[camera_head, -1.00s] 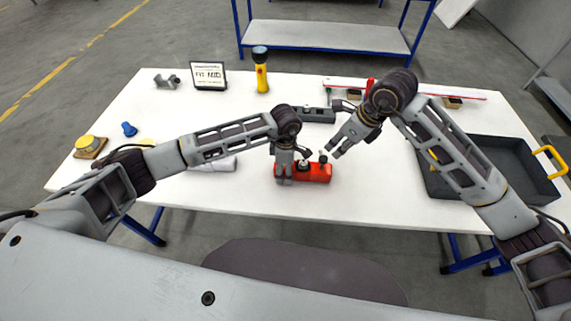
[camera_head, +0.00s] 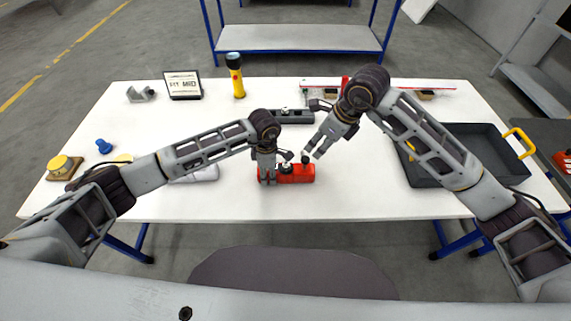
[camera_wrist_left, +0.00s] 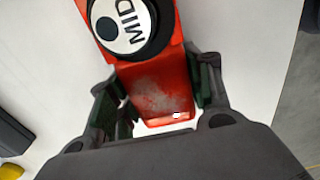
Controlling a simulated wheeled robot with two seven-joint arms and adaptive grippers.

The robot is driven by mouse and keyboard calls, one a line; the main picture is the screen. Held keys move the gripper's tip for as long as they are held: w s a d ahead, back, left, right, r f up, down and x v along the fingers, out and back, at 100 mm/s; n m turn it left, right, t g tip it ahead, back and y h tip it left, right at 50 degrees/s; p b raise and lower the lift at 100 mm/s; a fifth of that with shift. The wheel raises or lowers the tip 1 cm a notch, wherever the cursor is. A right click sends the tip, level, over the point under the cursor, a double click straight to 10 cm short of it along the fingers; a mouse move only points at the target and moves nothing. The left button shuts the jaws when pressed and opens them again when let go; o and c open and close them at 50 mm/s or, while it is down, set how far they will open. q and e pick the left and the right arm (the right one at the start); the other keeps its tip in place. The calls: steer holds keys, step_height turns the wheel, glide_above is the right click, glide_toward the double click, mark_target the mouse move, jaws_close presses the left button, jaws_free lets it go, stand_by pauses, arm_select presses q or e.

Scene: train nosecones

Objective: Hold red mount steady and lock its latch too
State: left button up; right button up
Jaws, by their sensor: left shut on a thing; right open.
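The red mount (camera_head: 303,173) lies on the white table near its front edge, with dark round parts on top. In the left wrist view the red mount (camera_wrist_left: 158,92) shows a black ring around a white disc (camera_wrist_left: 122,28) lettered "MID". My left gripper (camera_head: 267,182) is shut on the mount's left end, its fingers on both sides of the red body in the left wrist view (camera_wrist_left: 160,95). My right gripper (camera_head: 312,157) is open and empty, just above and beside the mount's right end. I cannot tell which part is the latch or how it stands.
A sign reading "FIT MID" (camera_head: 183,85) and a yellow flashlight (camera_head: 236,78) stand at the back. A grey bar (camera_head: 290,117) lies behind the mount. A dark tray (camera_head: 478,180) is at right. A blue knob (camera_head: 104,146) and yellow button (camera_head: 62,165) are at left.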

mark_target(306, 159)
steer(key=shift+s+d+r+y, duration=0.15)
steer(key=shift+s+d+r, duration=0.1)
steer(key=shift+r, duration=0.25)
steer(key=shift+s+d+r+y, duration=0.15)
steer(key=shift+d+r, duration=0.1)
steer(key=shift+r, duration=0.25)
steer(key=shift+f, duration=0.15)
steer(key=shift+x, duration=5.9)
steer(key=shift+w, duration=0.15)
steer(key=c, duration=1)
steer(key=shift+c, duration=0.2)
